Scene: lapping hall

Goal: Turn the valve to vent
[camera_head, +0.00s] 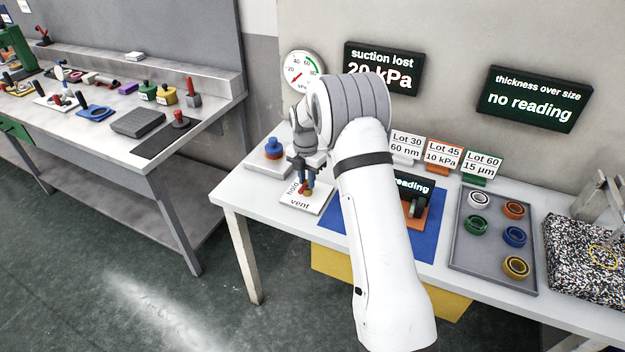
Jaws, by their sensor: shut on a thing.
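The valve (308,193) stands on a white plate (300,207) near the left end of the right-hand table. The plate reads "hold" on its left side and "vent" on its front edge. A small red part and a yellowish base of the valve show below my gripper (306,182). My gripper points down and is shut on the valve. The jaws hide much of the valve, and I cannot tell exactly which way it points. A dial gauge (302,71) hangs on the wall behind. A dark sign (382,69) beside it reads "suction lost 20 kPa".
A blue knob (273,147) on a white plate stands behind the valve. Lot cards (442,155) stand along the back. A grey tray (462,262) with several coloured rings and a speckled block (590,262) lie to the right. Another bench (190,150) with tools stands left, across a floor gap.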

